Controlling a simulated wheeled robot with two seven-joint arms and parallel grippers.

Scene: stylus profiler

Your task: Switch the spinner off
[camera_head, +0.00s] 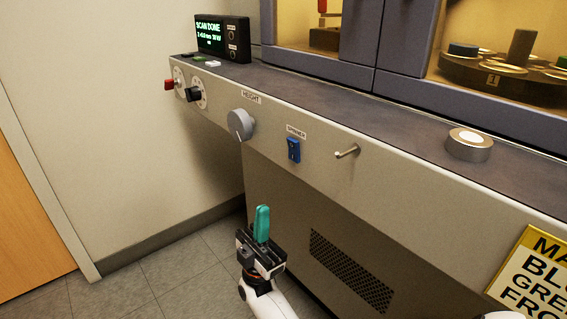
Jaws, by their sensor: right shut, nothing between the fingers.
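The spinner switch (293,150) is a small blue rocker on the sloping front panel, just under a label that reads SPINNER. Its rocker position is too small to tell. My right gripper (262,222) has teal fingers that are shut with nothing between them. It shows below and to the left of the switch in the picture, apart from the panel. My left gripper is not in view.
A grey HEIGHT knob (241,124) is left of the switch, and a metal toggle lever (347,151) is right of it. A display (222,38) reads SCAN DONE. A silver puck (469,145) sits on the ledge. A turntable (490,75) stands behind glass.

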